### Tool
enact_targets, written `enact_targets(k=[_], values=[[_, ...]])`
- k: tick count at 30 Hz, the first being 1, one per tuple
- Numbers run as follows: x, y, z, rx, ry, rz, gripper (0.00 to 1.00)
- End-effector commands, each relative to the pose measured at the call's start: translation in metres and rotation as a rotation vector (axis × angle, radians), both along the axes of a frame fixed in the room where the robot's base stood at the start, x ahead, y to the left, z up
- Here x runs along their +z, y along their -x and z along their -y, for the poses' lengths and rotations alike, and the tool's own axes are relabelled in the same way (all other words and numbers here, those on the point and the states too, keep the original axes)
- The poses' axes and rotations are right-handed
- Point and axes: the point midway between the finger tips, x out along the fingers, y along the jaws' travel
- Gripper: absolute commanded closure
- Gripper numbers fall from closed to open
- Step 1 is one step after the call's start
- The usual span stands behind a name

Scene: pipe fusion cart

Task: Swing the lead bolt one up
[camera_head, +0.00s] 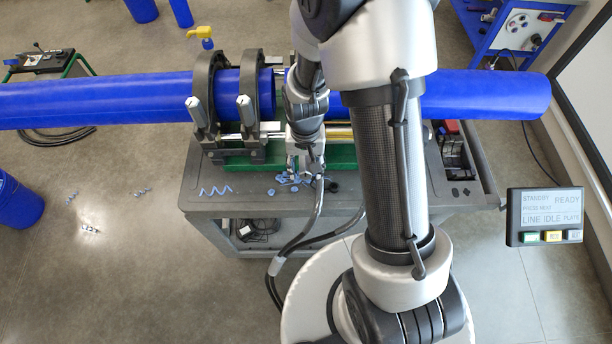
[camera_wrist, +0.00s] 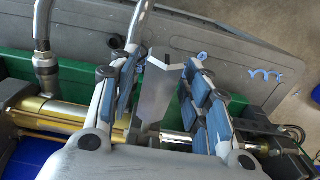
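Two black clamp rings (camera_head: 205,95) hold the blue pipe (camera_head: 100,98) on the cart. Grey bolts with thick heads stand at their near side, one at the left ring (camera_head: 168,108) and one at the right ring (camera_head: 246,110). I cannot tell which is the lead bolt; my arm hides the clamps farther right. My gripper (camera_head: 306,168) points down at the cart's near side, right of these rings. In the wrist view my gripper (camera_wrist: 161,68) has its fingers apart. A flat grey metal piece (camera_wrist: 155,95) shows between them; contact cannot be told.
Blue shavings (camera_head: 290,180) lie on the grey cart top (camera_head: 230,200). Two hoses (camera_head: 318,205) rise beside my gripper. A yellow-handled tool (camera_head: 203,36) stands behind the pipe. A status panel (camera_head: 545,215) is at the right. A blue bin (camera_head: 18,205) stands left.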

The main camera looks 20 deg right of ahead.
Motion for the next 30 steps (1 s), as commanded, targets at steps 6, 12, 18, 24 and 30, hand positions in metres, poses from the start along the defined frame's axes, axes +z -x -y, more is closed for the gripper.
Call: enact_targets(k=[6,12,18,24,30], values=[[0.000,0.000,0.000,0.000,0.000,0.000,0.73],[0.000,0.000,0.000,0.000,0.000,0.000,0.82],[0.006,-0.002,0.001,0.000,0.000,0.000,0.81],[0.021,-0.008,0.002,0.000,0.000,0.004,0.81],[0.024,-0.009,0.003,0.000,0.000,0.004,0.81]])
